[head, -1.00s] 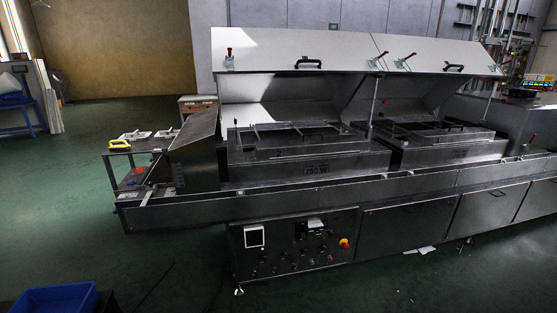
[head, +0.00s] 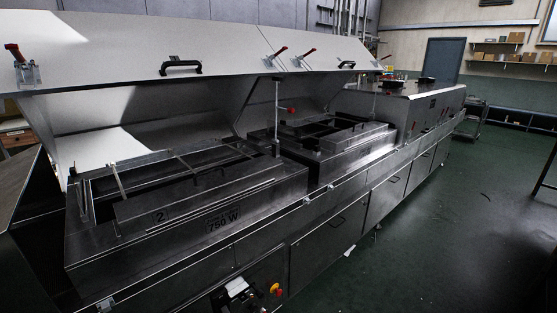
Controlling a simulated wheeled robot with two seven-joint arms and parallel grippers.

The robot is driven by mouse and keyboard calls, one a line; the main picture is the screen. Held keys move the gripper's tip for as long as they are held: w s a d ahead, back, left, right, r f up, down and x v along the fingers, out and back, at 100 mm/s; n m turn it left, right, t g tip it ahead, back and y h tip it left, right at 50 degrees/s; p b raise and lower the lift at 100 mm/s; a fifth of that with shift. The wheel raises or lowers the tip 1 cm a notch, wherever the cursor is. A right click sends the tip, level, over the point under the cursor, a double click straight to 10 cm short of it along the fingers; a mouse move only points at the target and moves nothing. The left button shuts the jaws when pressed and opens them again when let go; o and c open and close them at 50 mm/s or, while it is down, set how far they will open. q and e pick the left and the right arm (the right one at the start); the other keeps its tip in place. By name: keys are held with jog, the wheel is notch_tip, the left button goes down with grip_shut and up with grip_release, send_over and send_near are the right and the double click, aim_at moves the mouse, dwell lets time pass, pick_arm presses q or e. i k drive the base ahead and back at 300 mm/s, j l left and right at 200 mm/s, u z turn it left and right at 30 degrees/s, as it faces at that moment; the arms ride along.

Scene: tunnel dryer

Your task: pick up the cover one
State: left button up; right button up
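No part marked with a one is readable in the head view, so I cannot tell which piece is cover one. A large raised light-grey lid (head: 120,45) with a black handle (head: 180,67) stands open over the near chamber (head: 222,218), which is marked "2" and "750 W". A second raised lid (head: 320,48) stands open over the farther chamber (head: 350,144). Farther along the dryer is a lower closed hood (head: 420,100). Neither of my grippers is in view.
The long metal dryer fills the left and middle of the view. Red-handled levers (head: 305,53) sit on the lids. A front panel has a red and yellow knob (head: 275,288). The green floor (head: 430,225) at the right is mostly clear. Shelves with boxes (head: 515,38) hang at the back.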

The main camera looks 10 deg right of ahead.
aim_at(337, 142)
jog(key=i+l+z, duration=0.15)
jog(key=z, duration=0.25)
jog(key=i+z, duration=0.6)
jog(key=z, duration=0.2)
jog(key=i+z, duration=0.25)
jog(key=z, duration=0.15)
